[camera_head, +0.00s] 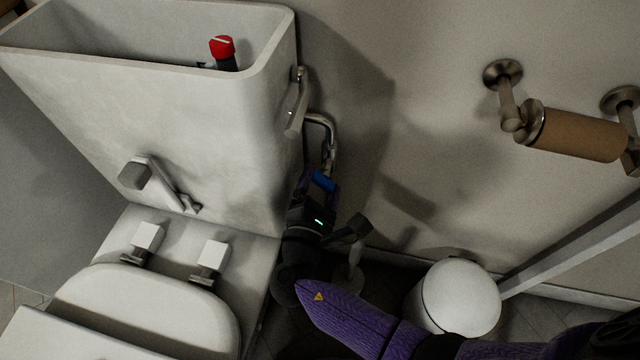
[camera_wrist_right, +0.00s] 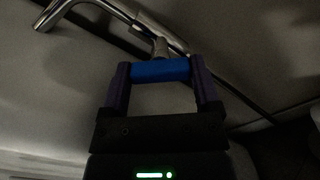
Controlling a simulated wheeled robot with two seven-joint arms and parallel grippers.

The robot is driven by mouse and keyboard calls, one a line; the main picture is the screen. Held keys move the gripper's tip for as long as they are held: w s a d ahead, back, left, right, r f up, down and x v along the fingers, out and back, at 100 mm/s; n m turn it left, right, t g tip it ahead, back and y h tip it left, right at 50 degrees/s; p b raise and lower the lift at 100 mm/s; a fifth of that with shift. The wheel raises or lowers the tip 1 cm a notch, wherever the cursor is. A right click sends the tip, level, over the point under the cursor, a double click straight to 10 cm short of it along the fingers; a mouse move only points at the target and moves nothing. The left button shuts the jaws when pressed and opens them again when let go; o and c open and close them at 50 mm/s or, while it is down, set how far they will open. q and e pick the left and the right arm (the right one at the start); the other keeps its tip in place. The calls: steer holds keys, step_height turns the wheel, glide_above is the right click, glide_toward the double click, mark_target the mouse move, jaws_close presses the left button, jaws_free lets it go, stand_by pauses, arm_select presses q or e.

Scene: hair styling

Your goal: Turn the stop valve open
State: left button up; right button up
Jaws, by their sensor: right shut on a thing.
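The stop valve has a blue handle (camera_head: 323,181), low beside the right side of the toilet tank. A bent chrome pipe (camera_head: 331,138) runs between it and the tank. My right gripper (camera_head: 319,184) reaches down to the valve and is shut on the blue handle. In the right wrist view the blue handle (camera_wrist_right: 160,71) lies crosswise between the two fingers, with the chrome pipe (camera_wrist_right: 118,10) just behind it. The valve body is mostly hidden by the gripper and shadow. My left gripper is not in view.
The open toilet tank (camera_head: 215,120) stands left of my right gripper, with a red-capped part (camera_head: 222,47) inside. A lever (camera_head: 298,102) is on its right side. A white bin (camera_head: 458,297) stands to the right, and a paper roll holder (camera_head: 575,132) is on the wall.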

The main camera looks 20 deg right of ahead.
steer(key=m, duration=0.2)
steer(key=shift+f+m+b, duration=0.2)
steer(key=shift+m+b, duration=0.2)
steer(key=m+b, duration=0.1)
steer(key=m, duration=0.3)
steer(key=shift+m+b, duration=0.3)
arm_select(q)
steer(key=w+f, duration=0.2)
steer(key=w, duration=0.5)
steer(key=shift+b, duration=0.3)
arm_select(e)
steer(key=shift+r+m, duration=0.1)
steer(key=shift+m, duration=0.8)
steer(key=o, duration=1.1)
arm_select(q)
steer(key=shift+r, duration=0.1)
